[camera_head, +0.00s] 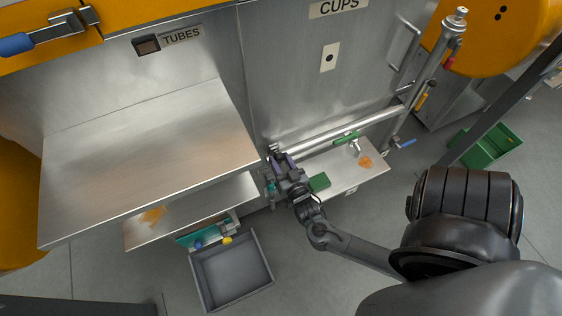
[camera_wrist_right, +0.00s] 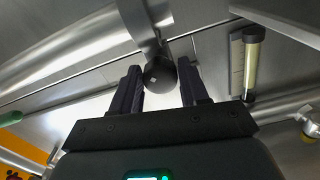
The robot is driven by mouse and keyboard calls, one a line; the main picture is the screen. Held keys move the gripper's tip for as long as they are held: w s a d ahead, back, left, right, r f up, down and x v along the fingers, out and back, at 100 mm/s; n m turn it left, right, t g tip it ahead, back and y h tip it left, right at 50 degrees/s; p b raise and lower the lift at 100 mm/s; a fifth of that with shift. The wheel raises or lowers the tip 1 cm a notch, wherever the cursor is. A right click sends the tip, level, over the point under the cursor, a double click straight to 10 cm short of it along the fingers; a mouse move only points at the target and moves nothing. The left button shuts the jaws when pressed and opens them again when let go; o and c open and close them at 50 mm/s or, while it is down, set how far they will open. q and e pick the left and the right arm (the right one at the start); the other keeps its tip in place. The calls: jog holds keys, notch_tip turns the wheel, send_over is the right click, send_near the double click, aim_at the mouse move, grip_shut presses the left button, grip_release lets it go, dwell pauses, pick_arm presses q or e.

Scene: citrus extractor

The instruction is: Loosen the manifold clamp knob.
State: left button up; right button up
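A black round knob (camera_wrist_right: 160,76) on a metal clamp piece shows in the right wrist view, with a small light mark on its face. My right gripper (camera_wrist_right: 159,68) has its two dark fingers apart, one on each side of the knob. Only narrow gaps show beside the knob, and I see no firm grip. In the head view my right gripper (camera_head: 279,158) is at the left end of the horizontal steel manifold pipe (camera_head: 360,128); it hides the knob there. My left gripper is not in view.
A sight tube (camera_wrist_right: 251,65) with yellowish content stands right of the gripper in the wrist view. A steel counter (camera_head: 140,165) is to the left, and a grey bin (camera_head: 232,273) stands on the floor.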

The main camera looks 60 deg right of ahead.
jog(key=c, duration=0.6)
jog(key=n+p, duration=0.1)
jog(key=p, duration=0.1)
jog(key=n+p, duration=0.3)
jog(key=p, duration=0.1)
jog(key=shift+r+n+p, duration=0.3)
jog(key=shift+p, duration=0.05)
jog(key=shift+f+n+p, duration=0.2)
jog(key=shift+n+p, duration=0.15)
jog(key=shift+n, duration=0.15)
jog(key=shift+f, duration=0.15)
jog(key=o, duration=1.1)
jog(key=shift+c, duration=0.2)
jog(key=shift+s, duration=0.1)
